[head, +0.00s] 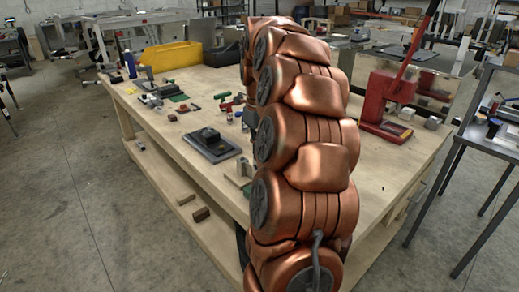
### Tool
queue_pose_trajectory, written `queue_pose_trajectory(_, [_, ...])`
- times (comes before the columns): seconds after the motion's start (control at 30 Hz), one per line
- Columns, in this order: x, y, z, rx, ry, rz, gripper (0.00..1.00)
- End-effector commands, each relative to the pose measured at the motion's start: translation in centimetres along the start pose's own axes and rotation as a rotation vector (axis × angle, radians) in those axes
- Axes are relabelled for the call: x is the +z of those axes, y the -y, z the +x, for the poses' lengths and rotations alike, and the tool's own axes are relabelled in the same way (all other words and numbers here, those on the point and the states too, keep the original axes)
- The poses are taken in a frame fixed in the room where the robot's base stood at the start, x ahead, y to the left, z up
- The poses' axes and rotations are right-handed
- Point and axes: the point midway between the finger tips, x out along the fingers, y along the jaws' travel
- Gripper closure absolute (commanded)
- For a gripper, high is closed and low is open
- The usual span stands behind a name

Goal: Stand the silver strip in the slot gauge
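My copper arm fills the middle of the head view and hides part of the workbench (195,185). My gripper is not visible; it may be behind the arm. I cannot make out the silver strip for certain. I cannot tell which fixture is the slot gauge. A dark grey plate with a black block on it (211,145) lies on the bench left of my arm.
A yellow bin (172,57) stands at the bench's far end. Small red (226,104) and green (178,97) items lie left of my arm. A red lever press (390,95) stands at right, with metal blocks (432,122) nearby. The bench's front left corner is clear.

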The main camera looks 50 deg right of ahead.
Motion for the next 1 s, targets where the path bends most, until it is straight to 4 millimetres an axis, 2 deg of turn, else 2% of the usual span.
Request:
queue_pose_trajectory(0.6, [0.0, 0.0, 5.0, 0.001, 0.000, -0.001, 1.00])
queue_pose_trajectory(1.0, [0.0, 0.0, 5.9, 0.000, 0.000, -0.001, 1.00])
